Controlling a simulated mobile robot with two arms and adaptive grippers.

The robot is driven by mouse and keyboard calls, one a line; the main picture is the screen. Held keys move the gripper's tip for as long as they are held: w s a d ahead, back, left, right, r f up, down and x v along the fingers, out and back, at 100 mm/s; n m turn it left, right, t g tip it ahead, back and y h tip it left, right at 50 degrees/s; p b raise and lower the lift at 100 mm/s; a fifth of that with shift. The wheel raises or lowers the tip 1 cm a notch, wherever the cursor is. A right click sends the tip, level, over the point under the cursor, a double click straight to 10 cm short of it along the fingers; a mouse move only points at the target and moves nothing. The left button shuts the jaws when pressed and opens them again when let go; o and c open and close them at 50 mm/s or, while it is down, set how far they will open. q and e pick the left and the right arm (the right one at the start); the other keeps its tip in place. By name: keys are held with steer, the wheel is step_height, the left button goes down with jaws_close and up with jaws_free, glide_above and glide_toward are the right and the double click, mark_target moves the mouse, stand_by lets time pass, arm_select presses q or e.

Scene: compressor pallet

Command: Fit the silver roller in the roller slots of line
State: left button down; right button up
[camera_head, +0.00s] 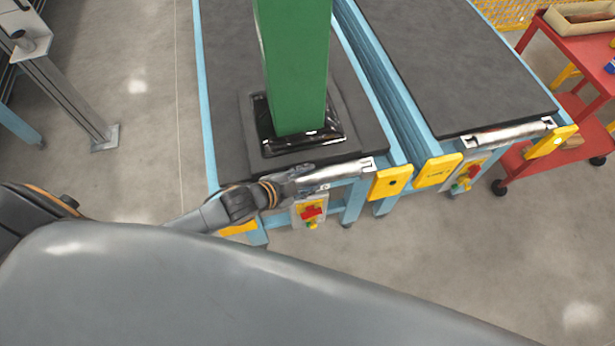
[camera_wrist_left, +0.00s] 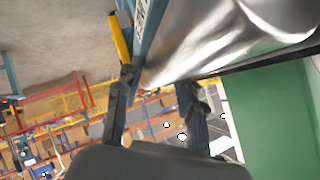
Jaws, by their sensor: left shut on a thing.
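The silver roller (camera_head: 338,170) lies across the front end of the left conveyor line (camera_head: 222,88), below the dark belt edge. Its right end is at the yellow plate side of the frame; I cannot tell whether it sits in the slots. My left gripper (camera_head: 296,181) is shut on the roller near its left end and hides that end. In the left wrist view the shiny roller (camera_wrist_left: 225,38) fills the upper right, with my left gripper's fingers (camera_wrist_left: 158,84) on either side of its near end. My right gripper is not in view.
A green column (camera_head: 295,65) on a black base (camera_head: 263,130) stands on the left line. A second line (camera_head: 440,60) with its own silver roller (camera_head: 507,134) runs alongside. Red and yellow switch boxes hang below both. A red cart (camera_head: 580,50) stands right. The front floor is clear.

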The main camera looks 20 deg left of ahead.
arm_select(q)
steer(key=shift+f+b, duration=0.45)
steer(key=shift+f, duration=0.2)
steer(key=c, duration=0.7)
jaws_free()
steer(key=shift+c, duration=0.2)
steer(key=shift+s+f, duration=0.1)
steer(key=v, duration=1.2)
steer(key=shift+d, duration=0.1)
